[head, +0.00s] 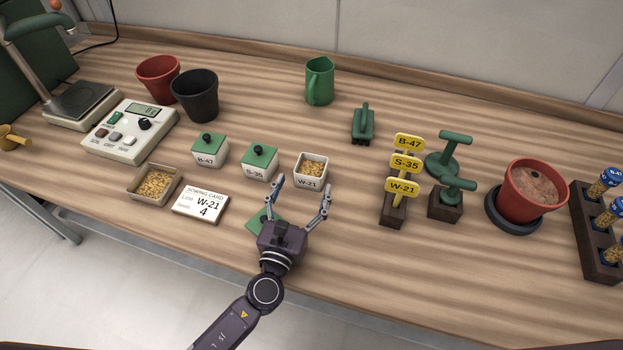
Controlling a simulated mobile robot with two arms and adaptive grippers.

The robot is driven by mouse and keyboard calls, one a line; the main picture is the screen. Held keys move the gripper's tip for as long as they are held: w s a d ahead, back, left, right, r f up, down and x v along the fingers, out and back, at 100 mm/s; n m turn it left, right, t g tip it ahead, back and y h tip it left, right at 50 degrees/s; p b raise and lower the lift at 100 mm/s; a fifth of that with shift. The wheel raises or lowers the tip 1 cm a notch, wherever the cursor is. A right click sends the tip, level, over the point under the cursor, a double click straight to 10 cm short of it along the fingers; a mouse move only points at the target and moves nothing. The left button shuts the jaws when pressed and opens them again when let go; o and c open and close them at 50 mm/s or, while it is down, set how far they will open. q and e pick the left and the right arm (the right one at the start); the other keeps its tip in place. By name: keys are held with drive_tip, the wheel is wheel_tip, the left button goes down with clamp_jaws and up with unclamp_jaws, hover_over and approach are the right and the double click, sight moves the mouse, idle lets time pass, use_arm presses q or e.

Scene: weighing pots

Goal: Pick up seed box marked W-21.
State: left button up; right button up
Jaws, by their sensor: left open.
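The seed box marked W-21 (311,170) is a small white box without its lid, filled with tan seeds, standing on the table in the head view. A green lid (258,221) lies on the table, partly hidden by my gripper. My left gripper (300,187) is open and empty-looking, its two fingers pointing at the near side of the W-21 box. Whether the fingertips touch the box I cannot tell. The sowing card (201,203) reading W-21 and 4 lies to the left. My right gripper is not in view.
Lidded boxes S-35 (259,162) and B-47 (209,150) stand to the left of W-21. A seed tray (155,184) and scale (129,131) are farther left. Yellow tags (402,187) on a dark block stand to the right. The table behind W-21 is clear up to the green mug (319,81).

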sight(315, 156)
use_arm(q)
drive_tip(key=shift+w+d+f, duration=0.1)
drive_tip(key=shift+w+f, duration=0.05)
drive_tip(key=shift+w, duration=0.25)
drive_tip(key=x, duration=0.7)
drive_tip(key=shift+f+p, duration=0.1)
drive_tip(key=shift+p, duration=0.25)
drive_tip(key=shift+s, duration=0.1)
drive_tip(key=c, duration=1.4)
drive_tip(key=shift+o, duration=0.2)
